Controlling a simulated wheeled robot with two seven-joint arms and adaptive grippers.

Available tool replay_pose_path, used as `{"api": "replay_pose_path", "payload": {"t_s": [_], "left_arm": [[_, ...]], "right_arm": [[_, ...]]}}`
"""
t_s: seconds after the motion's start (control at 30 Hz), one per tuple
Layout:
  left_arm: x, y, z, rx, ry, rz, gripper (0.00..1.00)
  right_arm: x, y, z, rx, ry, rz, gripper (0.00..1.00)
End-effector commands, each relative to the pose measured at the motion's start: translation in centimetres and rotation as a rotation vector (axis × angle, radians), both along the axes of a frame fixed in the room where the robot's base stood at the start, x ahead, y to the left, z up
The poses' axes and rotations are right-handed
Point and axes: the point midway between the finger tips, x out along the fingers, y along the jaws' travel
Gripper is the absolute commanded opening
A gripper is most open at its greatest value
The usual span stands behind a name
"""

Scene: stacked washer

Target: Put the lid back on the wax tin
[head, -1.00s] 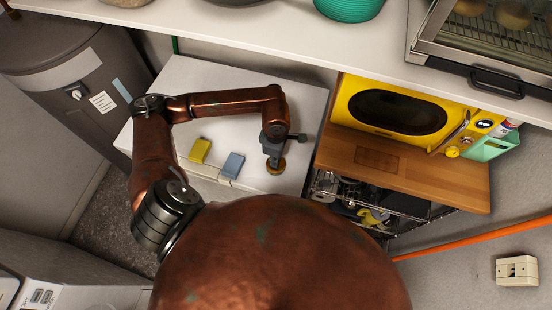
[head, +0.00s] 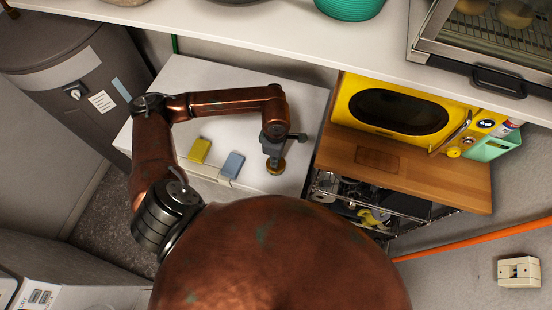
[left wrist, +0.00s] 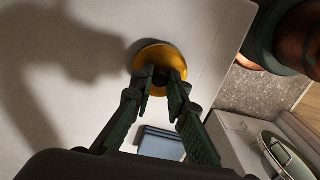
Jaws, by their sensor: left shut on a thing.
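My left gripper (head: 273,155) points down over the white top, shut on a round golden lid (head: 275,167). In the left wrist view, the fingertips (left wrist: 161,79) close around a dark knob-like middle of the golden lid (left wrist: 158,57). The lid looks roughly level. The wax tin cannot be made out apart from it; whatever is under the lid is hidden, and I cannot tell whether it rests on anything. My right gripper is not in view.
A blue box (head: 233,164) and a yellow box (head: 199,151) lie left of the gripper on the white top (head: 215,80). To the right are a wooden board (head: 440,178), a yellow appliance (head: 350,120) and an open rack (head: 400,212). A shelf (head: 230,30) runs behind.

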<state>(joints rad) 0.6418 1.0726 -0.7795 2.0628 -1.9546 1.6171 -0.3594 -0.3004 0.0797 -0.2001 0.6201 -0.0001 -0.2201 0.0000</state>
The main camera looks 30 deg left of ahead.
Motion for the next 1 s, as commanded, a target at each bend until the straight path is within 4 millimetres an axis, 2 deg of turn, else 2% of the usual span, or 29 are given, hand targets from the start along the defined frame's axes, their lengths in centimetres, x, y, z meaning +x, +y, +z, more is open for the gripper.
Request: {"api": "replay_pose_path", "payload": {"t_s": [0.2,0.23,0.5,0.7,0.93,1.0], "left_arm": [[0.01,0.00,0.02,0.000,0.000,0.000,0.00],[0.01,0.00,0.02,0.000,0.000,0.000,0.16],[0.01,0.00,0.01,0.000,0.000,0.000,0.34],[0.01,0.00,0.01,0.000,0.000,0.000,0.35],[0.01,-0.01,0.01,0.000,0.000,0.000,0.51],[0.01,0.00,0.01,0.000,0.000,0.000,0.52]], "right_arm": [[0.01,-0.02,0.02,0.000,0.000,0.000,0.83],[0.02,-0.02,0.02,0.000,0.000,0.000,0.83],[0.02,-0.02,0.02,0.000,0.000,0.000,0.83],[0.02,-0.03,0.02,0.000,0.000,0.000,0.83],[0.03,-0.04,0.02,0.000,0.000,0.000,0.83],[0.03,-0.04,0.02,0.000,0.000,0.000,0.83]]}}
